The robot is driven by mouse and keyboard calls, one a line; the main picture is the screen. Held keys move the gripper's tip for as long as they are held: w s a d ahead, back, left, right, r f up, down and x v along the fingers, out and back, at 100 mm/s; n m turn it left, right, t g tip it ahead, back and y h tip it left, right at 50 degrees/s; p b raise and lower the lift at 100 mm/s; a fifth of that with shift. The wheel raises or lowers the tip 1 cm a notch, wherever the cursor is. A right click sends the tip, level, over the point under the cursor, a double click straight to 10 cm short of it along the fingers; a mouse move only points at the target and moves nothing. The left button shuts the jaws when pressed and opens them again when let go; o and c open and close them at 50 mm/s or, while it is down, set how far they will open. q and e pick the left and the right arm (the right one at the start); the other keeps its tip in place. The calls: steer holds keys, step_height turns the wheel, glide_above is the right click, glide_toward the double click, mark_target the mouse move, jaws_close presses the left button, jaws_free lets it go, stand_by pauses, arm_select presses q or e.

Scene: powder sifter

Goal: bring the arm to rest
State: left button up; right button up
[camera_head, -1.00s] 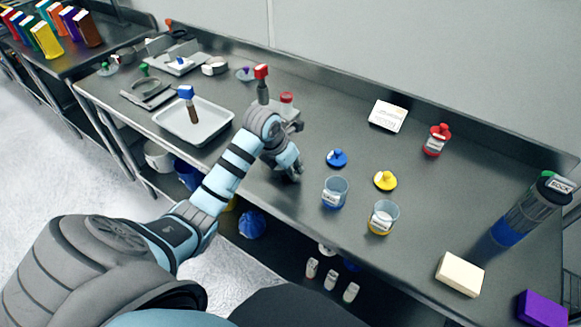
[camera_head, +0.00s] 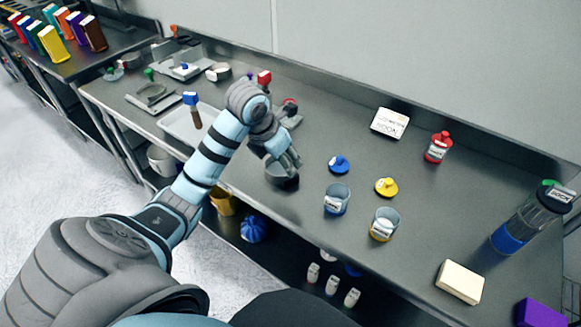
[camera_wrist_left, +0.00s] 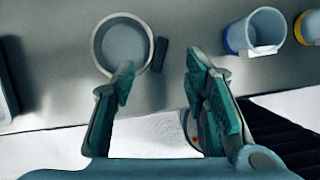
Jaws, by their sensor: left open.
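My left gripper (camera_head: 288,162) is open and empty, reaching over the steel table in the head view. In the left wrist view its two green-padded fingers (camera_wrist_left: 160,85) stand apart with nothing between them. A round grey sifter-like cup (camera_head: 282,180) stands on the table just below the fingers, partly hidden by them in the head view. In the left wrist view the same cup (camera_wrist_left: 123,45) shows its open top and a dark block on its right side, beyond the left finger. My right gripper is not in view.
A blue-banded jar (camera_head: 337,198) and a yellow-banded jar (camera_head: 384,224) stand right of the gripper, with a blue lid (camera_head: 339,164) and a yellow lid (camera_head: 386,187) behind them. A pale tray (camera_head: 178,122) lies left, partly behind my arm. A tall container (camera_head: 528,219) stands far right.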

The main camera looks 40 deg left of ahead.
arm_select(q)
steer(key=v, duration=0.3)
steer(key=shift+f, duration=0.1)
